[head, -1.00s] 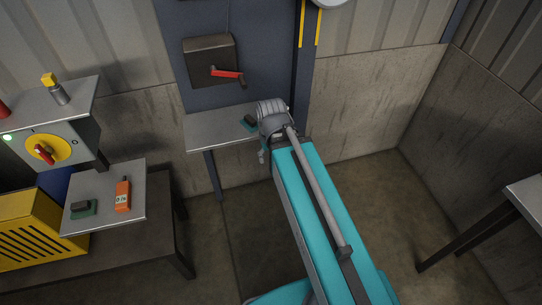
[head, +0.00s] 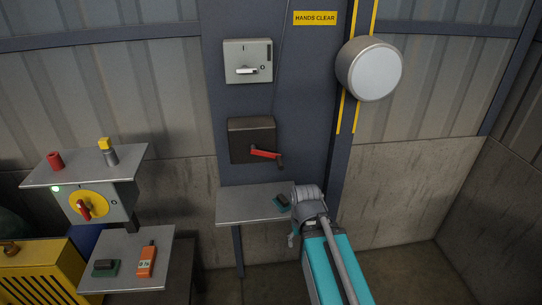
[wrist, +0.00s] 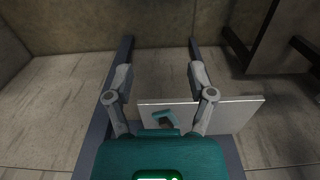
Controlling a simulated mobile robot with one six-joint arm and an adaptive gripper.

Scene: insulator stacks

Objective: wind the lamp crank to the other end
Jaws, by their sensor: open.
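The crank is a red arm (head: 264,153) with a dark grip at its right end, on the front of a dark box (head: 251,138) on the blue-grey column. The red arm points right and slightly down. A round white-faced lamp (head: 374,69) is up and to the right. In the wrist view, my gripper (wrist: 160,77) is open, its two grey fingers wide apart with nothing between them. In the head view the gripper is mostly hidden by my arm's end, below and right of the crank, apart from it. The crank is not seen in the wrist view.
A grey shelf (head: 245,204) under the box holds a small dark and teal block (head: 282,201). A switch box (head: 247,62) and a yellow "HANDS CLEAR" sign (head: 315,18) are above.

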